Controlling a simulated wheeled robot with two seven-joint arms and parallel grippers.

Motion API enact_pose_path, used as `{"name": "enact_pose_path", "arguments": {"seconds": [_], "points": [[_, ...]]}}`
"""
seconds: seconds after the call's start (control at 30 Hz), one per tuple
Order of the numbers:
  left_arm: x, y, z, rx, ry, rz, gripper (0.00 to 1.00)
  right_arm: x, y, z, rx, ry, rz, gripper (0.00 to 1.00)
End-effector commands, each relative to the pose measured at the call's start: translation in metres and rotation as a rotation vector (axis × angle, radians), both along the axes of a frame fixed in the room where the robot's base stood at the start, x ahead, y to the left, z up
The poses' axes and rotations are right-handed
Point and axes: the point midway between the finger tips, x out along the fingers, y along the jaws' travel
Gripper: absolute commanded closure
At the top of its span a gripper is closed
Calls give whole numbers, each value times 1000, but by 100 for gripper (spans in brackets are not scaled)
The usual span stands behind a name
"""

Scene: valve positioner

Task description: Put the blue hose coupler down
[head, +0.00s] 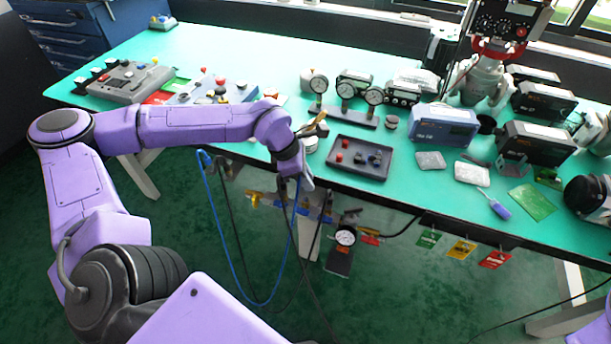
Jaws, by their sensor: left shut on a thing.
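My left gripper (289,187) hangs at the front edge of the green-topped bench (240,75), pointing down. It is shut at the upper end of the blue hose (232,265), where the blue hose coupler is. The coupler is mostly hidden and too small to make out. The hose loops down below the bench and rises on the left to the underside of the edge. My right gripper is not in view.
A dark tray (345,173) with small red and dark parts lies just right of my left gripper. A pipe assembly with a gauge (345,236) hangs under the front edge. Coloured tags (461,250) hang further right. Instruments crowd the right side of the bench.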

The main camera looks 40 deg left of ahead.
Motion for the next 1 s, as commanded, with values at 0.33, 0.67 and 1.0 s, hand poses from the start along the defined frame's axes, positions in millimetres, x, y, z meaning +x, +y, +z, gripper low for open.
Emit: {"name": "enact_pose_path", "arguments": {"seconds": [0.33,0.67,1.0], "points": [[0,0,5,0,0,-2,100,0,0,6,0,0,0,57],[-10,0,1,35,18,-613,100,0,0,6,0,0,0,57],[-14,-62,11,2,7,-1610,100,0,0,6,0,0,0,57]]}}
